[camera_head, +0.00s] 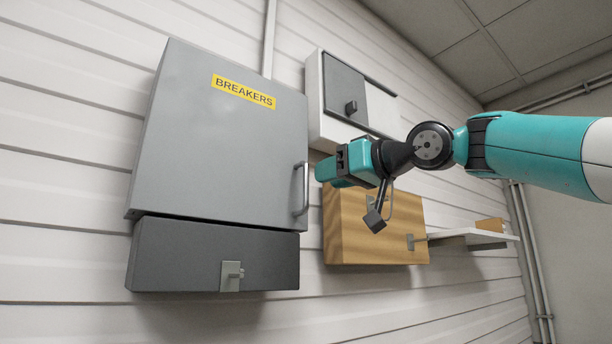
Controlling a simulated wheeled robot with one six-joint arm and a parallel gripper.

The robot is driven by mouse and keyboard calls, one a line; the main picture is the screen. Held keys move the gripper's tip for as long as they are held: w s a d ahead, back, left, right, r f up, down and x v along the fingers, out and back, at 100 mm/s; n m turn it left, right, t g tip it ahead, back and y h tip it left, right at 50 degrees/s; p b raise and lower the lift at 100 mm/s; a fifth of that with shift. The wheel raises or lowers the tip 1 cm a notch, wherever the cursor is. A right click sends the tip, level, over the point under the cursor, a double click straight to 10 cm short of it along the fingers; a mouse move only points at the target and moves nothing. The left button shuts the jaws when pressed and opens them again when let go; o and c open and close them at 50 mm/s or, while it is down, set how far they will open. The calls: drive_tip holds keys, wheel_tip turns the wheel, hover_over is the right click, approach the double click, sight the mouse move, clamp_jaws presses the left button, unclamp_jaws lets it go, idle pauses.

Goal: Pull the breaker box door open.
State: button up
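The breaker box is on the white slatted wall at the left. Its grey door (225,150) has a yellow "BREAKERS" label (243,91) and an upright bar handle (302,188) near its right edge. I see no opening along the door's visible edges, and it looks shut. My gripper (324,170) is at the end of the teal arm, which reaches in from the right. It points left, just right of the handle in the picture, and appears apart from it. Its fingers are too small and too edge-on to tell whether they are open or shut.
A dark grey box (190,257) with a latch (231,276) sits directly below the door. A white cabinet with a grey door (344,90) is behind my wrist. A wooden cabinet (350,240) and a white shelf (470,236) are lower right. A conduit (268,40) runs up the wall.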

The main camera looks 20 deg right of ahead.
sight(306, 204)
drive_tip(key=shift+p+x, duration=1.05)
drive_tip(key=shift+x, duration=2.25)
drive_tip(key=shift+c, duration=0.3)
clamp_jaws()
